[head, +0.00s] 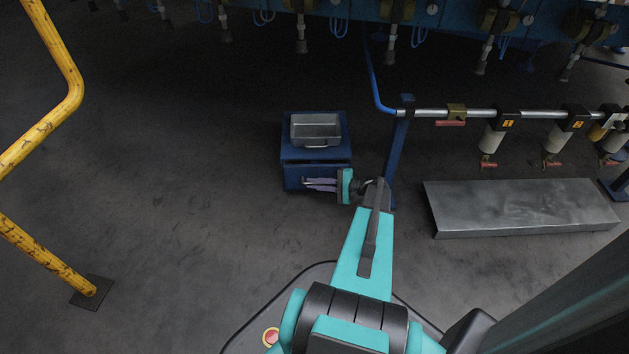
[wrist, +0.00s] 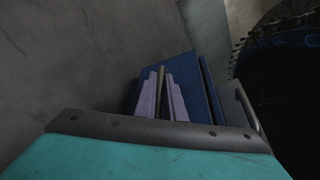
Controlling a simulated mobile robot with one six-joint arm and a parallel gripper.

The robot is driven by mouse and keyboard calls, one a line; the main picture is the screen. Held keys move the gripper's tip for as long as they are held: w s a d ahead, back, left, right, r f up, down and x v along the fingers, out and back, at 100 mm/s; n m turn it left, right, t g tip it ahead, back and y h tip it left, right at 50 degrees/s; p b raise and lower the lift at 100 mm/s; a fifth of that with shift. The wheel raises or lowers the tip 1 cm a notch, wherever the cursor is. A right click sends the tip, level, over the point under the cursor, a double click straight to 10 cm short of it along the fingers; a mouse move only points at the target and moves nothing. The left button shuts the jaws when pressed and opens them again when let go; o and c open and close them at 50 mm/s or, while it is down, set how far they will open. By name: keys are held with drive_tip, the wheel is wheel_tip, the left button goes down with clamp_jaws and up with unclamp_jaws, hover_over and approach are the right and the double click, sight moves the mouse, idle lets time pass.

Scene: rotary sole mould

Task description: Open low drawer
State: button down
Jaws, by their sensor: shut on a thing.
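A small blue drawer cabinet (head: 291,174) stands on the floor near the middle of the head view, with a grey metal tray (head: 316,127) on its top. Its low drawer front faces me, partly hidden by my gripper. My gripper (head: 308,184) is at the low front of the cabinet, its pale purple fingers reaching leftward. In the wrist view the two fingers (wrist: 164,92) are closed around a thin brownish bar, the low drawer's handle (wrist: 160,78), against the blue cabinet front (wrist: 186,75). Whether the low drawer is ajar is unclear.
A blue post with a pipe rail (head: 430,113) stands just right of the cabinet. A grey metal platform (head: 520,205) lies further right. A yellow guard rail (head: 40,255) is at the left. The floor left of the cabinet is clear.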

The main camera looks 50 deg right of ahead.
drive_tip(key=s+a+p, duration=0.2)
drive_tip(key=s+a, duration=1.1)
drive_tip(key=shift+s, duration=0.15)
drive_tip(key=shift+a+f, duration=0.1)
drive_tip(key=shift+f, duration=0.05)
drive_tip(key=c, duration=2.1)
unclamp_jaws()
drive_tip(key=shift+p+v, duration=2.45)
drive_tip(key=shift+v, duration=4.45)
